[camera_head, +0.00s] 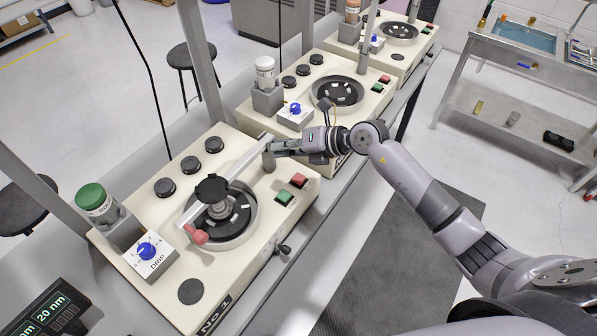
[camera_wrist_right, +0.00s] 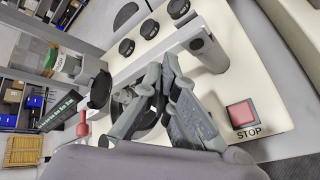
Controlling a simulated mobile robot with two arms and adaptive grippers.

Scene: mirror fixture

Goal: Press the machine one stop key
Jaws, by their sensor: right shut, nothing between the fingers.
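The nearest machine (camera_head: 200,290) is cream coloured and labelled No 1. Its red stop key (camera_head: 299,181) sits beside a green key (camera_head: 284,198) on the top, near the right edge. In the right wrist view the red key (camera_wrist_right: 241,114) shows with the label STOP under it, to the right of the fingers; the green key is not visible there. My right gripper (camera_head: 275,148) is shut and empty, above the far part of machine one, up-left of the red key and apart from it. Its closed fingers also show in the right wrist view (camera_wrist_right: 168,72). My left gripper is not in view.
A grey arm (camera_head: 232,168) with a black knob (camera_head: 212,188) spans the round plate of machine one. A red-handled lever (camera_head: 196,235) is in front. Two similar machines (camera_head: 340,65) stand behind. A metal shelf table (camera_head: 490,80) is at the right, with open floor between.

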